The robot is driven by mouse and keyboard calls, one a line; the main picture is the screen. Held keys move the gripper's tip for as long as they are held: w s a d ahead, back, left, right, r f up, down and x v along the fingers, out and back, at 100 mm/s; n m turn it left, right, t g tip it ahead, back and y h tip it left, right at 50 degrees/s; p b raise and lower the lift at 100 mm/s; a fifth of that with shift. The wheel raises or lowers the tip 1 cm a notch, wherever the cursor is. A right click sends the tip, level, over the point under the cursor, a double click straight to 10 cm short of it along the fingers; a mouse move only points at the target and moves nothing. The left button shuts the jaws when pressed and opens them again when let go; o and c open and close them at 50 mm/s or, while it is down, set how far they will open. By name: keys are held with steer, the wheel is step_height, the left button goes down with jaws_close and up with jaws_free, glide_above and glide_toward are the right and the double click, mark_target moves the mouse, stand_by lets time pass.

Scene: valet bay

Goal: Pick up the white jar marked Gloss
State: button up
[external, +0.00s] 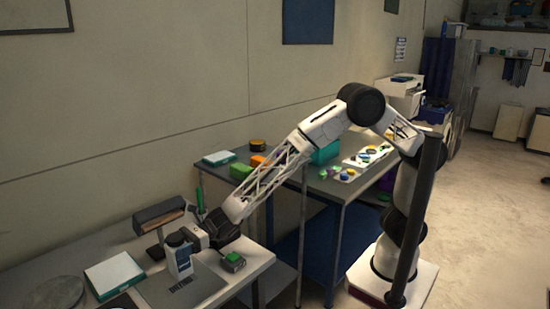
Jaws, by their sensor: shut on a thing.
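A white jar (171,262) with a dark label stands upright at the near table's grey mat; its lettering is too small to read. My gripper (191,237) reaches in from the right and is shut on the upper part of the white jar. The fingertips are small and partly hidden against it. I cannot tell whether the jar's base touches the mat or is just above it.
The grey mat (203,284) lies under the jar. A green-topped block (233,261) is to the right, a white-and-green box (115,275) to the left, and a dark brown lamp-like bar (159,214) behind. A second table (326,187) holds several coloured items.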

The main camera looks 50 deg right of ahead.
step_height(320, 180, up, 8)
steer(key=shift+f, duration=0.15)
stand_by(0.4)
